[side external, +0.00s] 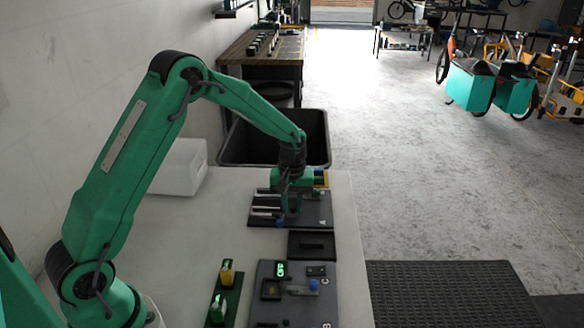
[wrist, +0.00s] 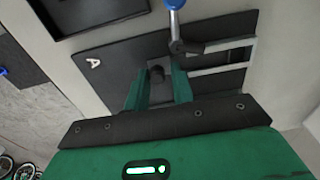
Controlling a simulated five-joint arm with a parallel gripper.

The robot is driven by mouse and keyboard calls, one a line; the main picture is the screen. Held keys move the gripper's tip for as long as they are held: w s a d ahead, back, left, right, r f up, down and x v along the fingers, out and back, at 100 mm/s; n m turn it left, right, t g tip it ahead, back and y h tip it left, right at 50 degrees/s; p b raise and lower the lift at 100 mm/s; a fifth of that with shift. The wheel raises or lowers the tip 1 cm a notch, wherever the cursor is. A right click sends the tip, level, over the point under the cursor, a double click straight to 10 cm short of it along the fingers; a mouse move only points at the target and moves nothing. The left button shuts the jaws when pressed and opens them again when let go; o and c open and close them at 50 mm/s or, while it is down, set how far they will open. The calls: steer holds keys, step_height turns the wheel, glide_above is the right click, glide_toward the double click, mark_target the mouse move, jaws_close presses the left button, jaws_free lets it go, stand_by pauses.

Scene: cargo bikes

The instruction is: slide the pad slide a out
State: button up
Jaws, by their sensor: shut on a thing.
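The dark board marked A (side external: 318,210) lies flat on the pale table in the side view, and fills much of the wrist view (wrist: 115,62). My gripper (side external: 289,208) is low over this board. In the wrist view its green fingers (wrist: 160,80) are shut on a small dark knob (wrist: 156,72), which I take to be that of pad slide A. The rest of the slide is dark on dark and hard to make out. A lever with a blue ball (wrist: 174,4) stands close beside the fingers. Two pale metal rails (wrist: 222,70) run to the right of it.
A black tray (side external: 311,255) lies in front of board A. Nearer is a grey board marked B and C (side external: 328,300), with a green strip (side external: 228,300) to its left. Bare table lies left of the boards.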

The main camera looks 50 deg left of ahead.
mark_target(315, 216)
steer(key=shift+w+d+f, duration=0.25)
steer(key=shift+w+d, duration=0.5)
steer(key=shift+w+d+f, duration=0.25)
steer(key=shift+w+d, duration=0.45)
steer(key=shift+w, duration=0.05)
steer(key=shift+w+d+f, duration=0.25)
steer(key=shift+w+d, duration=0.5)
steer(key=o, duration=0.5)
steer(key=shift+o, duration=0.2)
steer(key=shift+r, duration=0.2)
steer(key=shift+w+d+r, duration=0.1)
steer(key=shift+d+r, duration=0.05)
steer(key=shift+r, duration=2.15)
steer(key=shift+r, duration=0.15)
step_height(315, 216, up, 3)
steer(key=shift+f, duration=0.15)
